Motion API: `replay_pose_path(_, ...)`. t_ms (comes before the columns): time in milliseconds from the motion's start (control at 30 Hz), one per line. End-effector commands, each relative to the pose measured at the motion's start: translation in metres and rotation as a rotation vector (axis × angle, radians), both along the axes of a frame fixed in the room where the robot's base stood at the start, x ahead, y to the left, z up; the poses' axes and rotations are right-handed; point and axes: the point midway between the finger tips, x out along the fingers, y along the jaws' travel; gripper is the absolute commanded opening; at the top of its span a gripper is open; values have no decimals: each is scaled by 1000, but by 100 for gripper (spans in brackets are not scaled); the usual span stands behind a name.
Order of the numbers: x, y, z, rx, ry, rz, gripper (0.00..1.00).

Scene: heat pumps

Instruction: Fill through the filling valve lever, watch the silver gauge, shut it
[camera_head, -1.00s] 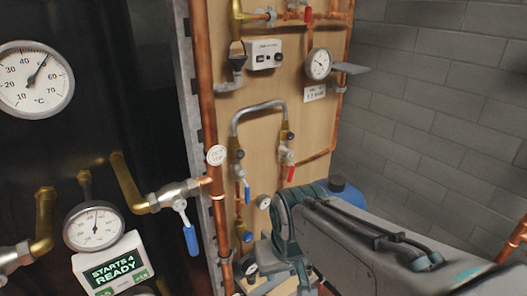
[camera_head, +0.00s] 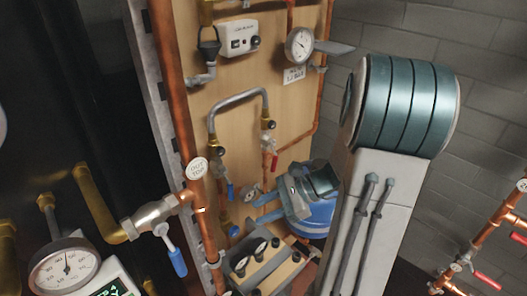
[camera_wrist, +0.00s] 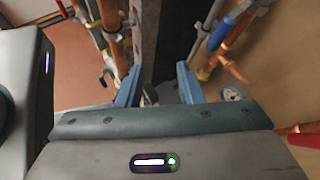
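A silver-rimmed round gauge (camera_head: 299,45) hangs high on the wooden board, with a white label (camera_head: 294,75) below it. A grey hose (camera_head: 237,100) arches between two brass valves. The right one has a red lever (camera_head: 274,160), the left one a blue lever (camera_head: 230,191). I cannot tell which is the filling valve lever. My gripper (camera_head: 262,208) is right of and below the blue lever, in front of the board, its blue fingers pointing left. In the wrist view my gripper (camera_wrist: 159,84) is open, with nothing held between its fingers.
A blue vessel (camera_head: 318,214) stands behind my gripper. A copper pipe (camera_head: 176,90) runs up the board's left edge. Another valve with a blue handle (camera_head: 178,262) juts out at lower left. A box with several small dials (camera_head: 262,267) sits below my gripper.

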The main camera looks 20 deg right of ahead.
Motion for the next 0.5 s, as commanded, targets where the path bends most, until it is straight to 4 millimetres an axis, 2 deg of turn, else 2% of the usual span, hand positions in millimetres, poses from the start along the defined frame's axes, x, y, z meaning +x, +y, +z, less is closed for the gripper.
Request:
replay_pose_path(33,9,-21,1,105,26,-125,33)
replay_pose_path(100,22,-49,2,242,43,-278,33)
replay_pose_path(300,37,-127,0,552,42,-622,33)
replay_pose_path(400,37,-154,-1,646,30,-723,33)
replay_pose_path(500,37,-168,-2,696,20,-775,33)
